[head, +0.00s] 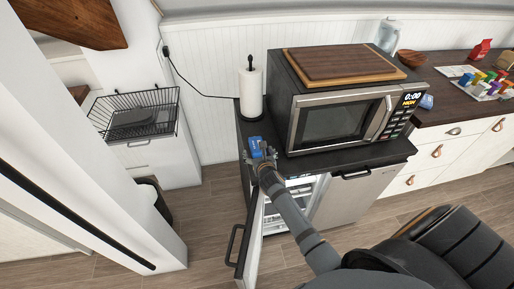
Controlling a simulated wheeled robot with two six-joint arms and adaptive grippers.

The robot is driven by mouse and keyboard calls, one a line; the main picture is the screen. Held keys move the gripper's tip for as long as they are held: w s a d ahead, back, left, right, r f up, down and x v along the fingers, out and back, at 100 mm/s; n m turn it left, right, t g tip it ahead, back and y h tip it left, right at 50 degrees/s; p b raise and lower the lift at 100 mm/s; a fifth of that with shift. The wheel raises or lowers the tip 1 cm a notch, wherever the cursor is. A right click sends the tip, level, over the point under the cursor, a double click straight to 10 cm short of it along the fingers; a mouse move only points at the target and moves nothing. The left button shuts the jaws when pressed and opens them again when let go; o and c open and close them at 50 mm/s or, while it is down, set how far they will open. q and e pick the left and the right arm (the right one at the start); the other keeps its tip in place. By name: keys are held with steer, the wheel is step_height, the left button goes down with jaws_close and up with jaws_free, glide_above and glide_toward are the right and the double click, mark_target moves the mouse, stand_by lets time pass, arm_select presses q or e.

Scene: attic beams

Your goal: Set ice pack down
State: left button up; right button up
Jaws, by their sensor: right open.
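The blue ice pack (255,144) is at the front left of the black counter top, in front of the paper towel roll. My right gripper (261,153) is open with its fingers around or right beside the pack. The fingers partly cover it, and I cannot tell whether they touch it. The pack seems to rest on the counter top (345,157). My left gripper is not in view.
A microwave (335,118) with a wooden board (340,62) on top stands right of the paper towel roll (251,88). Below, a fridge door (250,240) hangs open beside my arm. A wire rack (135,115) stands left.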

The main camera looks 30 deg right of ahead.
mark_target(257, 146)
steer(key=shift+d+b+x, duration=0.2)
steer(key=shift+x, duration=1.35)
steer(key=shift+d+b+x, duration=0.15)
steer(key=shift+b+x, duration=0.05)
steer(key=shift+x, duration=1.4)
steer(key=shift+s+r, duration=0.1)
steer(key=shift+s, duration=0.2)
steer(key=shift+c, duration=1.7)
steer(key=c, duration=1.2)
